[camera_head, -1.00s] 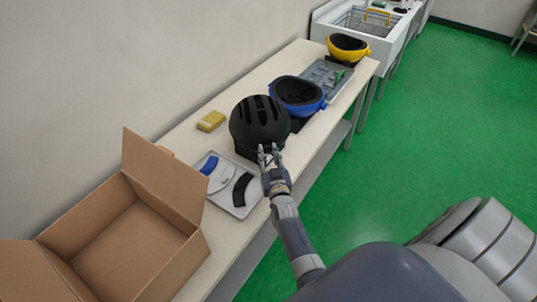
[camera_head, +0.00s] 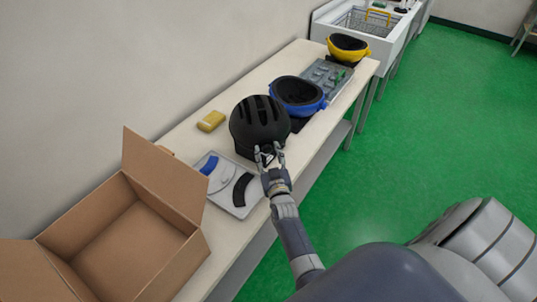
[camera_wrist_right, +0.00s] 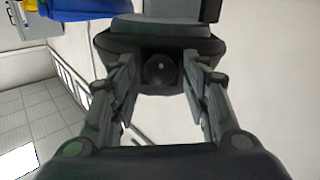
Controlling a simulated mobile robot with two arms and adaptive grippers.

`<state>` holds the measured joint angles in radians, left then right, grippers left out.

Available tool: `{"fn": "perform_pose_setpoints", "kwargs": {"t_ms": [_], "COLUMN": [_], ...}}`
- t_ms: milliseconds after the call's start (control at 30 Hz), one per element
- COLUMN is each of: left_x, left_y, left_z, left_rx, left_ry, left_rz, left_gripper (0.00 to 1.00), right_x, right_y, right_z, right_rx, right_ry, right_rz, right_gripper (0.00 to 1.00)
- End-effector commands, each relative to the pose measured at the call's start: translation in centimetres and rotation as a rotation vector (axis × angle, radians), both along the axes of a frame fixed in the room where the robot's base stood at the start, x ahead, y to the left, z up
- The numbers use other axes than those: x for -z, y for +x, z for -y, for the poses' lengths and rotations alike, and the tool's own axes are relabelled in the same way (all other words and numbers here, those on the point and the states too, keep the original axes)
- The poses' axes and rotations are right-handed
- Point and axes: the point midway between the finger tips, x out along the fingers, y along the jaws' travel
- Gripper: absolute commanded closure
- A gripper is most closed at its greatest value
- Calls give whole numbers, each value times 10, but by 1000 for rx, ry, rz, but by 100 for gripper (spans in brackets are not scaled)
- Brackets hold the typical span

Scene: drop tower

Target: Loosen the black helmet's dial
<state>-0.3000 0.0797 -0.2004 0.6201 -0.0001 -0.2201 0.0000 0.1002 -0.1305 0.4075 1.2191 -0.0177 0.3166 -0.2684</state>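The black helmet (camera_head: 259,122) with slotted vents sits on the table, and its lower back edge faces my right gripper (camera_head: 269,153). In the right wrist view, the helmet's dark rear part (camera_wrist_right: 120,42) fills the upper middle. The round black dial (camera_wrist_right: 159,69) shows there between the two fingers. My right gripper is open in the wrist view (camera_wrist_right: 160,97), with one finger on each side of the dial. I see a gap between each finger and the dial. My left gripper is not in view.
A tray (camera_head: 238,211) with blue, white and black curved pads lies left of the gripper. A yellow block (camera_head: 211,121), an open cardboard box (camera_head: 160,250), a blue helmet (camera_head: 312,107), a grey tray (camera_head: 318,71) and a yellow helmet (camera_head: 335,51) share the table (camera_head: 190,127).

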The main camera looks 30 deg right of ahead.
Motion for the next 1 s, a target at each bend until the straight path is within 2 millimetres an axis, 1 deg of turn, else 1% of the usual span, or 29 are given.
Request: {"fn": "perform_pose_setpoints", "kwargs": {"t_ms": [300,367,467,567,800,1000], "left_x": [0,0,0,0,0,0], "left_y": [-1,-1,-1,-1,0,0], "left_z": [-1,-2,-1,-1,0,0], "left_rx": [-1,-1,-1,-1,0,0], "left_ry": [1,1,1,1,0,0], "left_rz": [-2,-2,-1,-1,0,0], "left_gripper": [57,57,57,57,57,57], "right_x": [0,-2,-10,-24,-66,-91], "right_y": [0,0,0,-1,0,0], "right_z": [0,0,0,0,0,0], "right_rx": [-1,-1,0,0,0,0], "right_ry": [0,0,1,1,0,1], "right_rz": [-1,-1,1,1,2,0], "right_gripper": [52,52,52,52,52,52]}}
